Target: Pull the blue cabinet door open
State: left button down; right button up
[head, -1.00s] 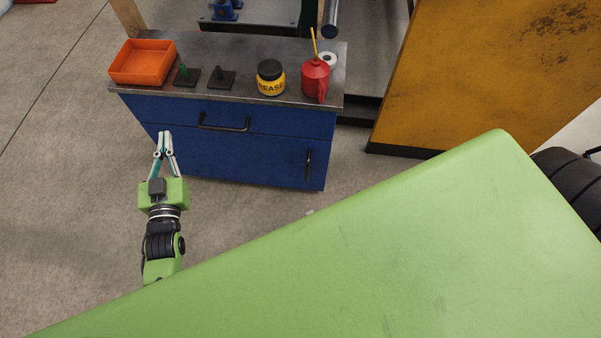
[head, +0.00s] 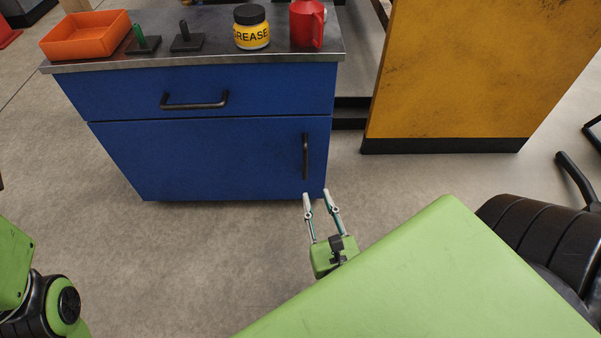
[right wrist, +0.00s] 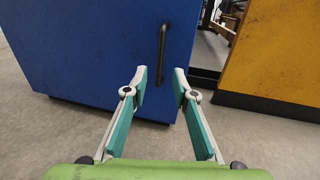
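The blue cabinet door (head: 220,158) is the large lower panel of the blue cabinet and is closed. Its black vertical handle (head: 305,157) is near its right edge. The handle also shows in the right wrist view (right wrist: 162,53), upright and just beyond my fingertips. My right gripper (head: 318,197) is open and empty, in front of and below the handle, apart from it. In the right wrist view its fingers (right wrist: 160,77) are spread with the handle in line with the gap between them. Only green and black parts of my left arm show at the lower left; its gripper is out of view.
A blue drawer above the door has a black horizontal handle (head: 194,101). On the metal top are an orange bin (head: 85,38), a yellow grease jar (head: 251,30) and a red can (head: 307,24). A yellow panel (head: 470,75) stands to the right. The floor before the cabinet is clear.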

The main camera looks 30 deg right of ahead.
aim_at(306, 161)
jog(key=b+x, duration=0.1)
jog(key=x, duration=1.3)
jog(key=shift+s+b, duration=0.1)
jog(key=shift+b, duration=0.3)
grip_shut()
